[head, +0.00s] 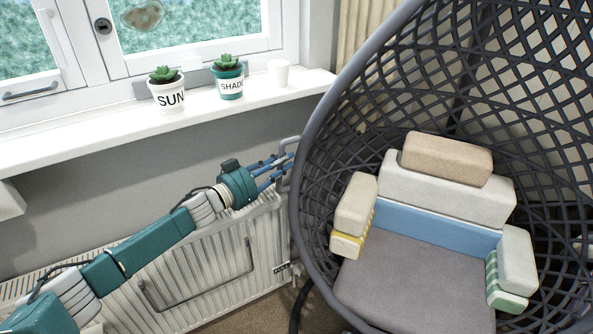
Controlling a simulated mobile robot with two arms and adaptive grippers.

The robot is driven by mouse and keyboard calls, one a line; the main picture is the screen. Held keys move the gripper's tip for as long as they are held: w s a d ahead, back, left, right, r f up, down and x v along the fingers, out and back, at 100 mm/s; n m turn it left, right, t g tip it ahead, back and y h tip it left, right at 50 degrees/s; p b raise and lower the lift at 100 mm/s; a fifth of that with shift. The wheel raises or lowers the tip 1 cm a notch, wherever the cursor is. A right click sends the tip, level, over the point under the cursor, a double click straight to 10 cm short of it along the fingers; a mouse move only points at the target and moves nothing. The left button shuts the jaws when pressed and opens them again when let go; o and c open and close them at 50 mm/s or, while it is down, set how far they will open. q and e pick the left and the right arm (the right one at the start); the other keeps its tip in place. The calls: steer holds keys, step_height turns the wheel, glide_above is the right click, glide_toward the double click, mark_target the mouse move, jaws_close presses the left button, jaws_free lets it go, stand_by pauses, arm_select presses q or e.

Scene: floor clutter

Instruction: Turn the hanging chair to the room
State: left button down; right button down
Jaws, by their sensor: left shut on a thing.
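The hanging chair (302,200) is a dark grey woven egg-shaped shell on the right side of the head view. Its opening faces toward me, and its lower and right edges run out of the picture. A grey seat cushion (415,285) lies inside. A small grey handle (287,146) sticks out from the left rim of the shell. My left gripper (282,168) comes in from the left, over the radiator, with its blue fingers shut on this handle. The fingertips are small and partly overlap the handle. My right gripper is not in the picture.
A white radiator (205,265) stands under the window sill (60,143). The sill holds a plant pot marked SUN (169,97), a green pot (229,83) and a white cup (278,73). Several block-like cushions, including a beige one (446,160), sit in the chair. A little brown floor shows below.

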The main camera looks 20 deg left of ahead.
arm_select(q)
steer(key=shift+s+a, duration=0.1)
steer(key=shift+s, duration=0.1)
steer(key=c, duration=1.8)
jaws_free()
steer(key=shift+o, duration=1.3)
steer(key=shift+s+a, duration=0.1)
steer(key=v, duration=1.2)
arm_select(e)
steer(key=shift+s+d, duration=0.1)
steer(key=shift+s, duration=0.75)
arm_select(q)
steer(key=shift+f, duration=0.15)
